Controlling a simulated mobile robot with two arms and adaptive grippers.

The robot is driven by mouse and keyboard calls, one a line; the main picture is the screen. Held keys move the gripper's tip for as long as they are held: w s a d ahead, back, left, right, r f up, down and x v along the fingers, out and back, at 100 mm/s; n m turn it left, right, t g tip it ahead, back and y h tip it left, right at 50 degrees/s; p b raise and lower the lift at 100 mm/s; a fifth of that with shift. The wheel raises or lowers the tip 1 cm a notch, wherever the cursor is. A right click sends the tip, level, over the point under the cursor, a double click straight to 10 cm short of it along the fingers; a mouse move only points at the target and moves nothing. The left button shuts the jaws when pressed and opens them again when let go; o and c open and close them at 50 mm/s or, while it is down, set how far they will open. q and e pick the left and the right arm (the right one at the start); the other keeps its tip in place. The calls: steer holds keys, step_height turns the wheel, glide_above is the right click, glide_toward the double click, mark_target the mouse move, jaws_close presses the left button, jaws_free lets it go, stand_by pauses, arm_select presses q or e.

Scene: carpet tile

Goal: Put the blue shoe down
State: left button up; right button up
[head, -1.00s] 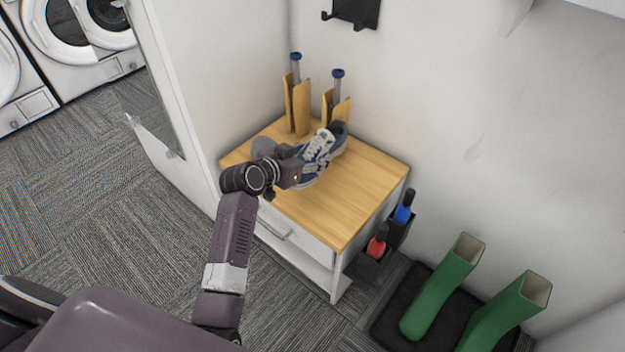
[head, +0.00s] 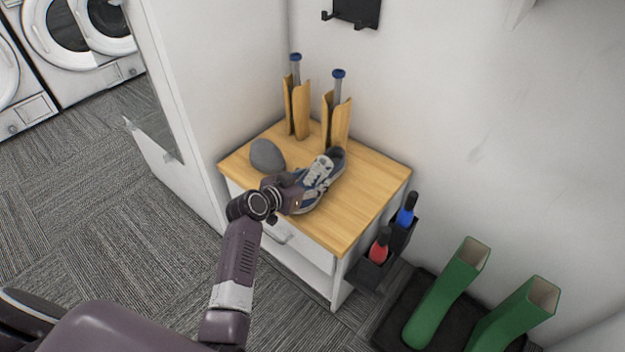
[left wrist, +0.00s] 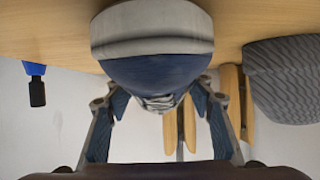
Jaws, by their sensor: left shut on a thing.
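The blue shoe (head: 320,175), blue and grey with pale laces and a light sole, is over the wooden top of the small cabinet (head: 355,205). My left gripper (head: 297,192) is shut on one end of it, nearest me. In the left wrist view the shoe (left wrist: 155,70) sits between the two fingers (left wrist: 160,100), its sole toward the wood. The shoe looks level and very close to the top; I cannot tell whether it touches. My right gripper is not in view.
A grey rounded thing (head: 267,155) lies left of the shoe. Two wooden shoe trees (head: 299,105) stand behind. Red (head: 379,246) and blue (head: 405,216) bottles hang in holders at the cabinet's right side. Green boots (head: 445,295) stand on a black mat. The top's right front is clear.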

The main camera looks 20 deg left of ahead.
arm_select(q)
steer(key=o, duration=1.4)
steer(key=shift+c, duration=0.2)
